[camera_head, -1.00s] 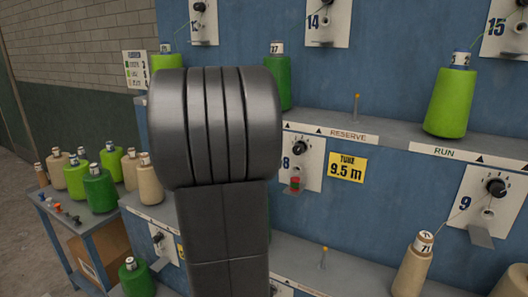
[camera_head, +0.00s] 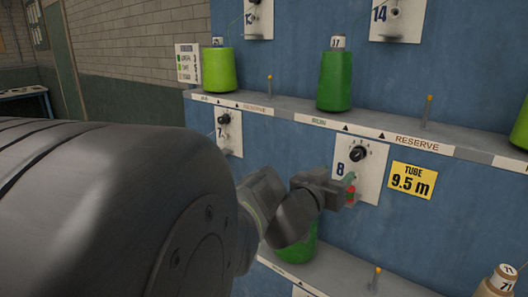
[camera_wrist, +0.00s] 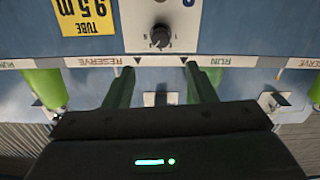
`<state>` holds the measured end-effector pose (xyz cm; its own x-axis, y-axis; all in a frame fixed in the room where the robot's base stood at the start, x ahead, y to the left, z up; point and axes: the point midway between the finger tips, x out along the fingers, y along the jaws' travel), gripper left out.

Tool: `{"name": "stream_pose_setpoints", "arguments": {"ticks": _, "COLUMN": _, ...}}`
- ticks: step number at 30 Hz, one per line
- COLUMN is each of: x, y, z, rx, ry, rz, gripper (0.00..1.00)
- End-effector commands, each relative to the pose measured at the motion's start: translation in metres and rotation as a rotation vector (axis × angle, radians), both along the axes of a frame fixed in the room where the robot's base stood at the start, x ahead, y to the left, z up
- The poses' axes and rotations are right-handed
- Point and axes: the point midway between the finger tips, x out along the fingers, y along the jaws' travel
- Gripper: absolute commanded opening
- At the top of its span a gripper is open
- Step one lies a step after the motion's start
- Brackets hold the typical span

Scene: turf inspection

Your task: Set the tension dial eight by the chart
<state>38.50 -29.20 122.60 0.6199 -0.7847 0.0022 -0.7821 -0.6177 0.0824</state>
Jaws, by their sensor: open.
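Dial eight (camera_head: 358,154) is a black knob on a white plate (camera_head: 372,180) marked 8. In the wrist view, which is upside down, the knob (camera_wrist: 160,37) has a pale pointer mark. My gripper (camera_head: 348,180) is just below and in front of the knob in the head view. In the wrist view its two green fingers (camera_wrist: 158,70) are apart and empty, with the knob beyond their tips between them. No contact shows.
A yellow tag (camera_head: 412,181) reads TUBE 9.5 m beside the plate. A small red piece (camera_head: 350,193) shows under my gripper. A shelf (camera_head: 385,131) with a dark green cone (camera_head: 335,80) runs above. Another green cone (camera_head: 297,247) stands below, partly hidden by my arm.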

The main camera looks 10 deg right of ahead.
Motion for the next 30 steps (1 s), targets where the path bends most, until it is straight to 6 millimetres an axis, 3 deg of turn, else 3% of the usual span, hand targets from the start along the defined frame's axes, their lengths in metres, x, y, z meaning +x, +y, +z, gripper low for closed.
{"name": "stream_pose_setpoints", "arguments": {"ticks": 18, "x": 0.065, "y": -0.08, "z": -0.001, "rx": -0.001, "ry": 0.005, "rz": 0.004, "gripper": 0.51}}
{"name": "stream_pose_setpoints", "arguments": {"ticks": 30, "x": 0.084, "y": -0.103, "z": 0.0, "rx": -0.002, "ry": 0.005, "rz": 0.006, "gripper": 0.51}}
